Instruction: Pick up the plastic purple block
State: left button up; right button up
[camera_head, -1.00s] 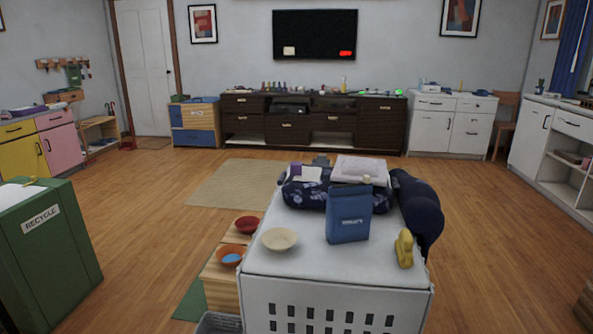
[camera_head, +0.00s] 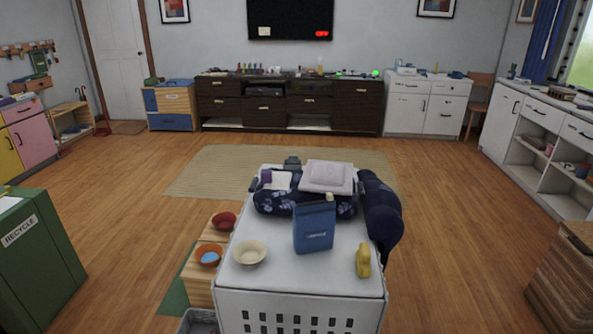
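A small purple block-like thing (camera_head: 266,176) lies at the left end of a dark blue floral cushion or bag (camera_head: 285,204), beside a white cloth or paper (camera_head: 281,181). It is small and its exact shape is hard to tell. The cushion rests at the far end of a white slotted crate-like stand (camera_head: 280,283). Neither of my grippers shows in the head view.
On the white top are a blue bag (camera_head: 314,228), a cream bowl (camera_head: 249,253) and a yellow object (camera_head: 363,260). Red (camera_head: 224,220) and orange (camera_head: 208,255) bowls stand at left. A green recycle bin (camera_head: 40,255) is further left. Floor at right is mostly open.

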aim_at(266, 173)
jog(key=i+l+z, duration=0.2)
jog(key=l+z, duration=0.2)
jog(key=i+l+z, duration=0.5)
jog(key=z, duration=0.25)
jog(key=i+l+z, duration=0.2)
jog(key=z, duration=0.2)
jog(key=i+l, duration=0.1)
jog(key=i, duration=0.45)
jog(key=i+l, duration=0.1)
jog(key=i, duration=0.45)
jog(key=i+j+u, duration=0.2)
jog(key=i+u, duration=0.7)
jog(key=i+l+u, duration=0.15)
jog(key=i+u, duration=0.3)
jog(key=i, duration=0.15)
jog(key=i+u, duration=0.15)
jog(key=i, duration=1.1)
jog(key=i+u, duration=0.2)
jog(key=i, duration=1)
jog(key=i+j+u, duration=0.1)
jog(key=i+u, duration=0.4)
jog(key=i+l+u, duration=0.1)
jog(key=i+u, duration=0.35)
jog(key=i, duration=0.15)
jog(key=i+l+u, duration=0.3)
jog(key=i+u, duration=0.2)
